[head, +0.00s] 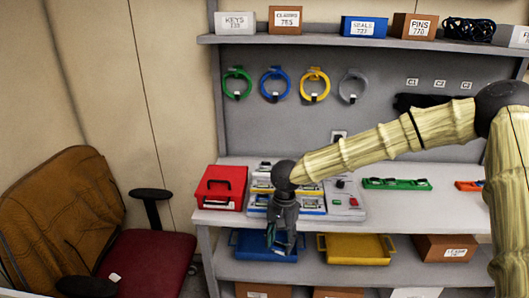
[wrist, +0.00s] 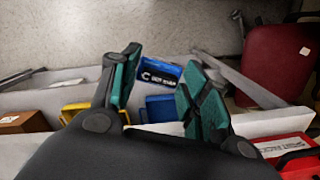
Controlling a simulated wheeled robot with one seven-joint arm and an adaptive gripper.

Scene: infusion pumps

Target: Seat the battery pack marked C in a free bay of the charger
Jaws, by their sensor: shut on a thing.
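In the wrist view, a blue battery pack (wrist: 160,74) with a dark face and white lettering that starts with C sits between the teal pads of my gripper (wrist: 157,82). The gripper is shut on it. In the head view my gripper (head: 281,244) points down in front of the bench edge, near the blue tray, and the pack is not clear there. The charger (head: 314,206), with white, yellow and blue strips, stands on the bench above. My arm and gripper hide part of it, and I cannot tell which bays are free.
A red case (head: 220,188) stands left of the charger, and a grey box with buttons (head: 344,203) stands right. The lower shelf holds a blue tray (head: 246,245), a yellow tray (head: 355,249) and cartons. A chair (head: 135,250) is at the left. Green holder (head: 397,184) lies further right.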

